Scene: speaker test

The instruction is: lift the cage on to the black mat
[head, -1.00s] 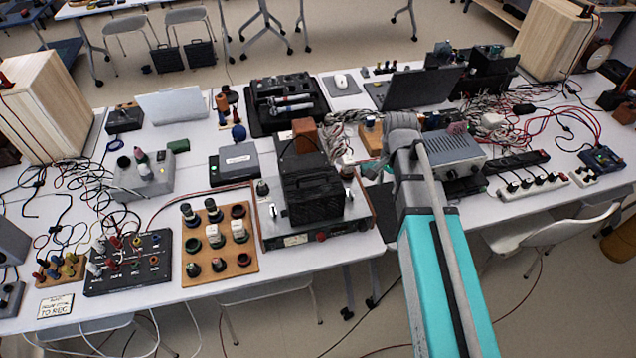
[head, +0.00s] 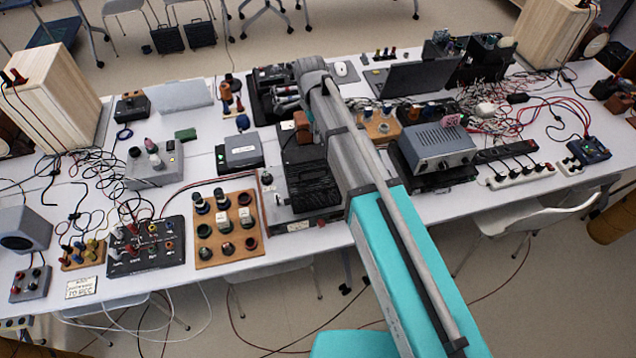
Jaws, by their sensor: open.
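The cage (head: 312,187) is a black, ribbed box in the head view. It stands upright on a grey device with knobs near the front edge of the table, and my arm passes close by its right side. I cannot clearly make out the black mat; a dark flat surface (head: 297,148) lies just behind the cage, and my arm covers the area to the right. My grey arm reaches over the table, its far end above the tray of microphones. My gripper's fingers are hidden behind the arm, and nothing shows as held.
A brown block (head: 302,127) stands behind the cage. A wooden board of knobs (head: 226,226) lies to its left. A grey amplifier (head: 437,146) and a power strip (head: 521,174) are on the right. A black tray (head: 256,107) and laptop (head: 415,82) are farther back. Cables clutter both sides.

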